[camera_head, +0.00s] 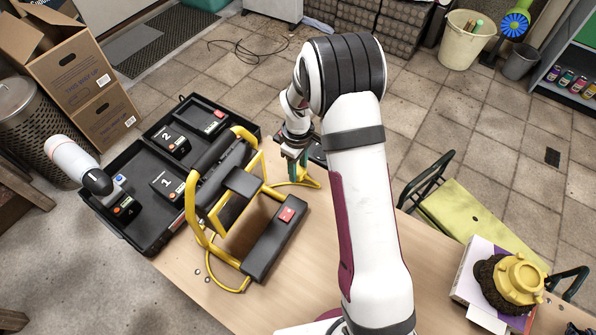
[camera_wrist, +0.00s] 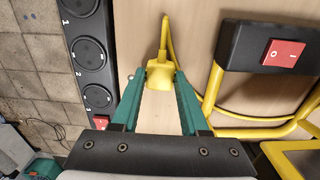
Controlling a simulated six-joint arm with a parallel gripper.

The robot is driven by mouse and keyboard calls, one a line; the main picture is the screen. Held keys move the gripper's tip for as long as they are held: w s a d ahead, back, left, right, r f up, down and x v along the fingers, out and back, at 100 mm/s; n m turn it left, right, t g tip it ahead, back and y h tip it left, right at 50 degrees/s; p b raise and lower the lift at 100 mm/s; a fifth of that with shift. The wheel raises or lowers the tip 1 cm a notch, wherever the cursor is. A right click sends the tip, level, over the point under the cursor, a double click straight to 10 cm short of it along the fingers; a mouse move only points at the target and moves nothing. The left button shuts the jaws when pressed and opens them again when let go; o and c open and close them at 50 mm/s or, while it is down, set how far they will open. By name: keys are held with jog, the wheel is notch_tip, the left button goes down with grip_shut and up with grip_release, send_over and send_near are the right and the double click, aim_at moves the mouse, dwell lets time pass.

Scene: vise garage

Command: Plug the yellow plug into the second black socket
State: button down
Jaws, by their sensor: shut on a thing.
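The yellow plug (camera_wrist: 160,76) sits between the green fingertips of my gripper (camera_wrist: 161,84), and its yellow cord (camera_wrist: 166,35) leads away from the gripper. A black strip with round black sockets (camera_wrist: 89,54) runs along the left of the wrist view, apart from the plug, with white numbers on its edge and a red switch at its lower end. In the head view my gripper (camera_head: 299,168) is low over the table beside the yellow-framed lamp; the plug is too small to make out there. The strip is mostly hidden behind my arm in that view.
The yellow-framed lamp (camera_head: 205,238) with a black box and red switch (camera_head: 287,214) stands left of my gripper. Beyond it an open black case (camera_head: 160,245) holds items marked 1 and 2. The wooden table (camera_head: 300,265) has bare room in front. Yellow cord loops lie near the lamp.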

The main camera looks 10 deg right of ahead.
aim_at(302, 171)
jog(key=shift+r, duration=0.1)
jog(key=shift+r, duration=0.35)
jog(key=r, duration=0.2)
jog(key=d+r, duration=0.1)
jog(key=r, duration=0.1)
jog(key=shift+s, duration=0.2)
jog(key=s+d+r, duration=0.5)
jog(key=d+r, duration=0.1)
jog(key=d, duration=0.3)
jog(key=shift+s, duration=0.2)
jog(key=shift+r, duration=0.1)
jog(key=w+a+f, duration=0.2)
jog(key=w+f, duration=0.1)
jog(key=w, duration=0.8)
jog(key=shift+a, duration=0.2)
jog(key=shift+w+f, duration=0.1)
